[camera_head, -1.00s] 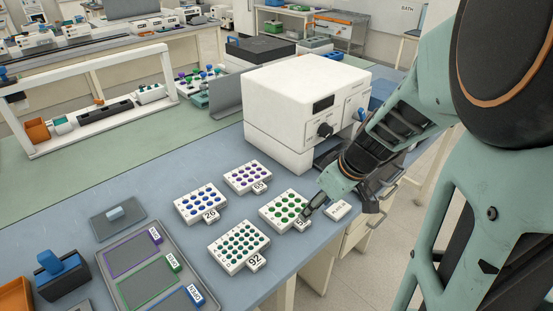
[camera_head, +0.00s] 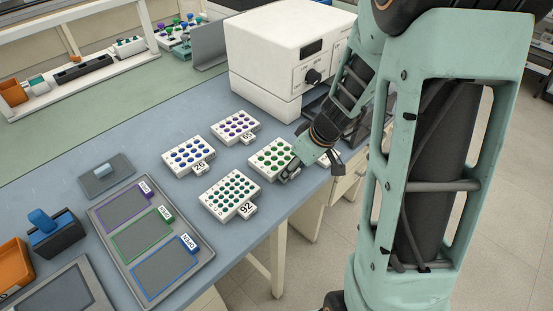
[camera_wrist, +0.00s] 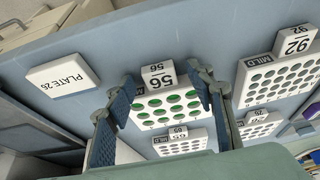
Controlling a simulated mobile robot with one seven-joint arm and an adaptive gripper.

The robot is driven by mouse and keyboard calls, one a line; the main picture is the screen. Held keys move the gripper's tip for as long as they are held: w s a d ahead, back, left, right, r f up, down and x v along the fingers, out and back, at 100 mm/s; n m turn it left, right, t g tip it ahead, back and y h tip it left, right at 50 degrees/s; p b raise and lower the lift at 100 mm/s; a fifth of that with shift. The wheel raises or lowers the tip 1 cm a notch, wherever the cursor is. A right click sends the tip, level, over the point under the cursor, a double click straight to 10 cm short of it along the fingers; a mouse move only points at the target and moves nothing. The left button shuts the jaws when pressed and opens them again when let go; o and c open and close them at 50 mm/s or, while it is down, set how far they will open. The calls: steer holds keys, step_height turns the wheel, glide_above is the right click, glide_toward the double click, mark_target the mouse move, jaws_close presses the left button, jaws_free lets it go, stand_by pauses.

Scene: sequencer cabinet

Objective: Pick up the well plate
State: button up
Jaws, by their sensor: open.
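Several white well plates stand on the blue bench. One with blue wells (camera_head: 187,152) is tagged 26. One with large green wells (camera_head: 266,154) is tagged what looks like 56. The plate tagged 92 (camera_head: 231,188) and one with purple wells (camera_head: 236,126) are close by. My gripper (camera_head: 288,171) is at the right edge of the large-green-well plate. In the wrist view my open gripper (camera_wrist: 166,82) has one finger on each side of that plate (camera_wrist: 165,108), its tag between the tips. Finger contact cannot be told. A white card (camera_wrist: 62,75) reads PLATE 26.
A white boxy instrument (camera_head: 285,60) stands behind and right of the plates. A grey tray (camera_head: 190,262) with purple, green and blue outlined areas lies at front left. A blue-handled block (camera_head: 50,235) and a grey pad (camera_head: 107,177) are further left. The bench edge is close to my gripper.

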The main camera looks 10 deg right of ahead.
steer(key=shift+c, duration=0.5)
jaws_close()
steer(key=shift+r, duration=0.15)
